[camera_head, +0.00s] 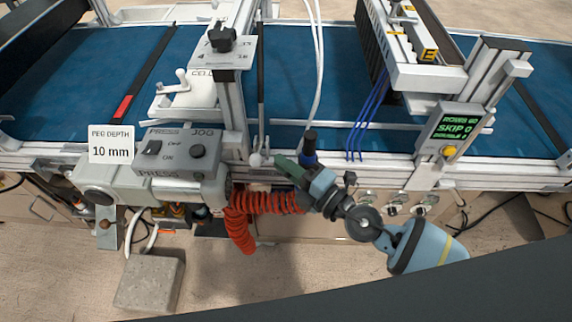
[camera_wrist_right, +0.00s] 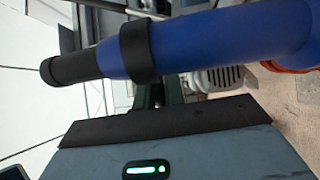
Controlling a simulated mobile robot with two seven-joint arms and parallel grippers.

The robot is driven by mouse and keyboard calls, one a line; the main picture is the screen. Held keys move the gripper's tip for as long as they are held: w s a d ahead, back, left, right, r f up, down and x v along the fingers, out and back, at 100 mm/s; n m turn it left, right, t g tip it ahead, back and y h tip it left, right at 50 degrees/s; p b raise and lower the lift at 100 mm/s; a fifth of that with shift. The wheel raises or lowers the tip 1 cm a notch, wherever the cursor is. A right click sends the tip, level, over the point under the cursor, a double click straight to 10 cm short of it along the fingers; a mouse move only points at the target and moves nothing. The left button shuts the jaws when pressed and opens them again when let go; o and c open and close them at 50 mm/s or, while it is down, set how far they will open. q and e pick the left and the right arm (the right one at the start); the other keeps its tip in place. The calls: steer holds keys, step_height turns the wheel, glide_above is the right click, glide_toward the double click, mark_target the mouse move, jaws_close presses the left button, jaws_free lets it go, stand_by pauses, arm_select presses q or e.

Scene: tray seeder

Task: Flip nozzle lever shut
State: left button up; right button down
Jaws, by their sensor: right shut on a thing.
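My right gripper (camera_head: 290,168) reaches in from the lower right to the front rail of the conveyor, its dark green fingers pointing left. It is shut on a blue tool with a black end (camera_head: 309,146), which stands up beside the fingers. In the right wrist view the blue tool (camera_wrist_right: 215,40) crosses close to the camera, with a black collar and black tip, and covers most of the fingers. A small white ball-ended lever (camera_head: 256,160) is just left of the fingertips. I cannot tell whether it is the nozzle lever. My left gripper is not in view.
A coiled red hose (camera_head: 267,203) hangs below the rail by my gripper. A grey control box (camera_head: 178,157) is at left, a green-lit display (camera_head: 457,125) at right. Blue tubes (camera_head: 368,120) hang behind. The blue belt (camera_head: 290,70) looks mostly clear.

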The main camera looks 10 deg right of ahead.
steer(key=m+t+h, duration=0.1)
steer(key=w+m+h+p, duration=0.1)
steer(key=shift+t+h, duration=0.3)
steer(key=shift+t, duration=0.1)
steer(key=c, duration=1.9)
jaws_free()
steer(key=shift+c, duration=0.2)
steer(key=o, duration=0.5)
steer(key=shift+c, duration=0.2)
arm_select(q)
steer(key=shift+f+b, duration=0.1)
steer(key=shift+b, duration=0.6)
arm_select(e)
steer(key=v, duration=0.7)
steer(key=shift+s, duration=0.4)
steer(key=shift+d+f, duration=0.1)
steer(key=shift+d, duration=0.05)
